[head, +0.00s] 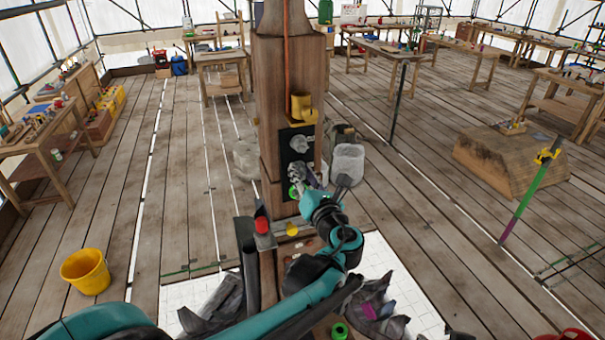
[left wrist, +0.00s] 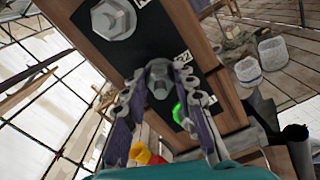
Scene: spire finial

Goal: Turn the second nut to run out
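A wooden post (head: 282,90) bears dark plates with grey nuts on its face. The upper nut (head: 299,143) is bare and also shows large in the left wrist view (left wrist: 113,18). The second nut (left wrist: 160,82), by a label that seems to read 22, sits between the fingers of my left gripper (left wrist: 163,76). In the head view my left gripper (head: 298,174) is at the post and hides this nut. The fingers straddle it, but whether they touch it I cannot tell. A green part (left wrist: 179,113) shows just below it, by a third label. My right gripper is out of view.
A yellow holder (head: 301,106) is fixed on the post above the plate. A red-topped item (head: 262,225) and a yellow one (head: 292,229) stand at its foot. A white bin (head: 348,164) is right behind. A yellow bucket (head: 85,271) stands left; floor between is clear.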

